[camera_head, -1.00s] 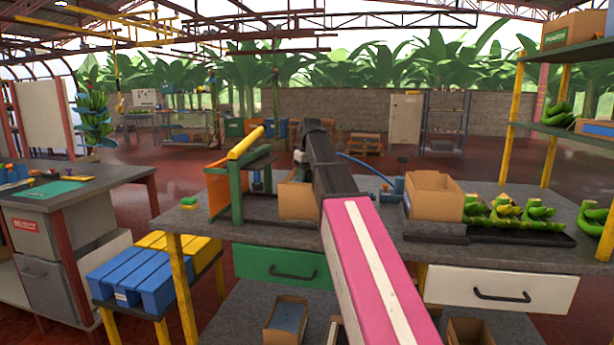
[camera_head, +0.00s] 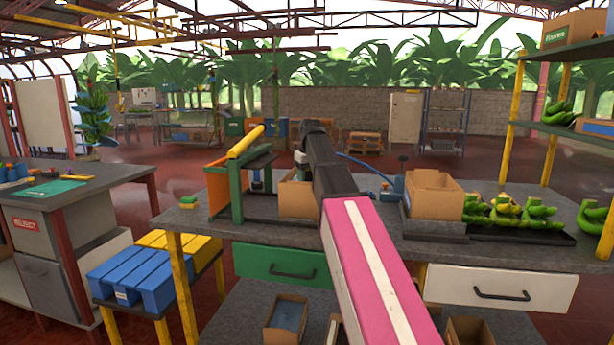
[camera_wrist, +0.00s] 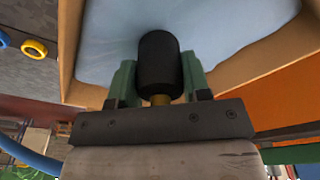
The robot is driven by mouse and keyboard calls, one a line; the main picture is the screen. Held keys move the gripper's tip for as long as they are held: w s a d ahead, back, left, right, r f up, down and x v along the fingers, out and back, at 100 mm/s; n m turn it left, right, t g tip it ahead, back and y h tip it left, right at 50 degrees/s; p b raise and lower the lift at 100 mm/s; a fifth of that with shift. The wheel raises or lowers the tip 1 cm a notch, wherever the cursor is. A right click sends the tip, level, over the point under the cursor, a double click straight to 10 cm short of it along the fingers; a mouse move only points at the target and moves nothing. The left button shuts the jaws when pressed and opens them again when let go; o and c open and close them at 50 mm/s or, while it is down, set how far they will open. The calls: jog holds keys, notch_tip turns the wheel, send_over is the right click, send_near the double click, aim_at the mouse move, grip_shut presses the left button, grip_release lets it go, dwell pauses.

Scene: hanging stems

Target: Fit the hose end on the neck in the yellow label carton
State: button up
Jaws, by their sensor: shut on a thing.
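My gripper (camera_wrist: 160,82) has green fingers on either side of a black cylinder (camera_wrist: 160,62) with a brass part, which looks like the hose end. It is shut on it, over the open carton (camera_wrist: 68,45) in the wrist view. Pale blue fill shows inside the carton. The head view shows this carton (camera_head: 297,199) on the bench, partly behind my arm; my fingers are hidden there. The blue hose (camera_head: 362,165) arcs right from behind my arm and also shows in the wrist view (camera_wrist: 35,160). I can make out neither the neck nor a yellow label.
A green frame with an orange panel (camera_head: 219,187) and yellow bar stands left of the carton. To the right are a blue fitting (camera_head: 398,184), another carton (camera_head: 436,194) and a black tray (camera_head: 525,236) with bananas. Yellow and blue rings (camera_wrist: 34,49) lie on the bench.

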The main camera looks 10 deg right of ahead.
jog(key=shift+f, duration=0.2)
dwell(0.4)
jog(key=o, duration=1.5)
jog(key=shift+o, duration=0.2)
jog(key=shift+r, duration=1.6)
jog(key=shift+r, duration=4.15)
jog(key=shift+s, duration=0.1)
